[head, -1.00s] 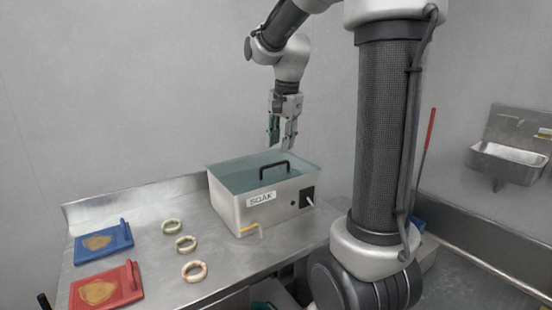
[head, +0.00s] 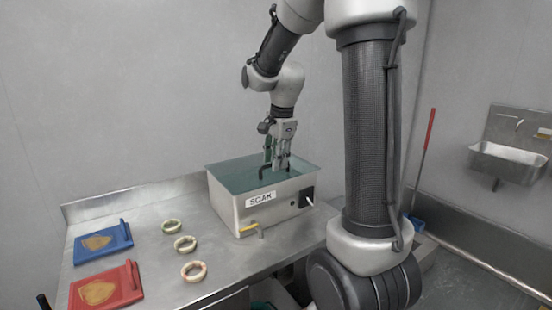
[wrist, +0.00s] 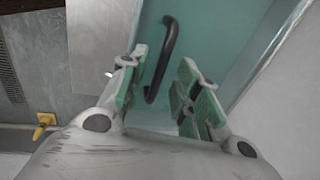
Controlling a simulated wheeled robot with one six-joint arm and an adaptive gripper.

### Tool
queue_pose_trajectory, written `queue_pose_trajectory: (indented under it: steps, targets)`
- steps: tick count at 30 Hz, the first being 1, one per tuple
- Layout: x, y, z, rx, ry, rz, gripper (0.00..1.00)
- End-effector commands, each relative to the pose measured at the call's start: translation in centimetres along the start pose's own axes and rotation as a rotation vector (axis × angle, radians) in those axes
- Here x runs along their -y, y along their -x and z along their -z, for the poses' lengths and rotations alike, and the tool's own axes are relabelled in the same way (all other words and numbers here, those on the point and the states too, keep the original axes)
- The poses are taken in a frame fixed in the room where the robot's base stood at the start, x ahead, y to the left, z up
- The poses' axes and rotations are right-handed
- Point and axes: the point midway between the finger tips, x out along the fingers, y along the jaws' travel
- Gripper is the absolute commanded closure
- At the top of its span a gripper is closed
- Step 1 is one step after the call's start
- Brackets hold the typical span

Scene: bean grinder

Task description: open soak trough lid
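The soak trough (head: 245,216) is a steel box labelled SOAK on the steel table. Its translucent teal lid (head: 230,178) is closed flat on top. A black bar handle (head: 262,174) stands on the lid. My gripper (head: 276,168) points down over the lid at the handle, which it partly hides in the head view. In the wrist view my gripper (wrist: 160,98) has its green-padded fingers apart, with the black handle (wrist: 160,60) showing between and beyond them. I cannot tell whether a finger touches the handle.
A blue board (head: 103,243) and a red board (head: 105,288) lie at the left of the table. Several pale rings (head: 186,244) lie between them and the trough. A yellow-handled tap (head: 249,228) sticks out of the trough's front. A wall stands close behind.

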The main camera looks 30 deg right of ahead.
Motion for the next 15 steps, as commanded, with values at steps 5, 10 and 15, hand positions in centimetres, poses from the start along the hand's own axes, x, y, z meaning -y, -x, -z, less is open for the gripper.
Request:
queue_pose_trajectory:
  steps: [5,10,15]
  targets:
    - [-0.01,0.02,-0.01,0.0,0.0,0.0,0.72]
    - [-0.01,0.03,-0.01,0.0,0.0,0.0,1.0]
    - [-0.01,0.04,-0.01,0.0,0.001,0.0,1.0]
